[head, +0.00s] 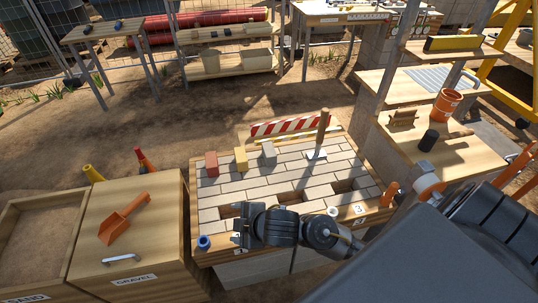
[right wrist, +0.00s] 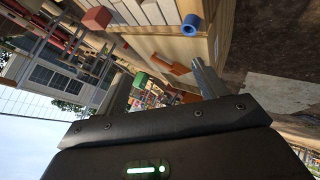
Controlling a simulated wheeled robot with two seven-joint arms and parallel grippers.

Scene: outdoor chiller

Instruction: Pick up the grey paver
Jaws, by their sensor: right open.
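The grey paver (head: 268,151) stands on the far part of the paved table top (head: 220,200). It is to the right of a yellow paver (head: 241,158) and a red paver (head: 211,163). My right gripper (head: 238,227) is low over the table's near edge, nearer to me than the grey paver and apart from it. It is open, with nothing seen in it. In the right wrist view a red paver (right wrist: 97,18) shows at the top, and the grey paver is not seen there. My left gripper is not in view.
A striped barrier board (head: 289,126) and an upright wooden-handled tool (head: 322,135) stand near the grey paver. A blue ring-shaped piece (head: 204,243) is at the near left corner. An orange scoop (head: 124,218) lies on the gravel box lid. Shelves (head: 430,140) stand at right.

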